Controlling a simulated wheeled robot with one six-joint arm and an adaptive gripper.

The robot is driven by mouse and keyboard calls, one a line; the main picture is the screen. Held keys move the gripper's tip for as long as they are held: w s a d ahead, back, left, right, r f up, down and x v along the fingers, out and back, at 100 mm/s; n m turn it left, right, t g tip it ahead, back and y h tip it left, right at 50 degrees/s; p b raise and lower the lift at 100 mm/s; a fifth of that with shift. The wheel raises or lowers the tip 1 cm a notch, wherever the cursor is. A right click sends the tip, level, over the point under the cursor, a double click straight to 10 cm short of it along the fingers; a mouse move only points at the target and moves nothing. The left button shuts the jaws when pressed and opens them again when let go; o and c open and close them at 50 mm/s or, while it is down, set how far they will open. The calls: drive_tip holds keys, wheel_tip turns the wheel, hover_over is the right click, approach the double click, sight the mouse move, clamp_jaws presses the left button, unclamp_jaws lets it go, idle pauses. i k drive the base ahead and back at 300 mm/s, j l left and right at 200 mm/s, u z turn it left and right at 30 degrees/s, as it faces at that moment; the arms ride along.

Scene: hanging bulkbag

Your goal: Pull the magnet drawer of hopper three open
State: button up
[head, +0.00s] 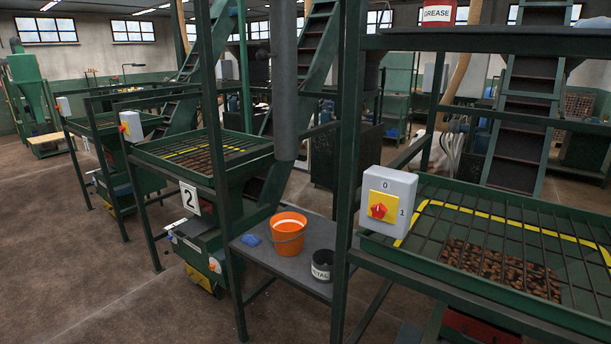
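No hopper marked three can be read here. The nearest hopper (345,247), at the right, is a green tray under a bar grid with brown lumps in it; no number plate shows on it. Something red (480,327) shows below its front rim at the bottom edge, mostly hidden, and I cannot tell if it is a drawer. A middle hopper (250,146) bears a plate with the number 2 (190,198); a drawer-like unit with a yellow lower part (203,280) sits under it. My gripper is not in view.
A grey switch box with a red knob (379,211) is on the nearest hopper. Green posts stand around. Brown floor (80,290) is clear at left.

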sight(476, 330)
drive_tip(key=i+l+z, duration=0.3)
drive_tip(key=i+z, duration=0.3)
drive_tip(key=i, duration=0.25)
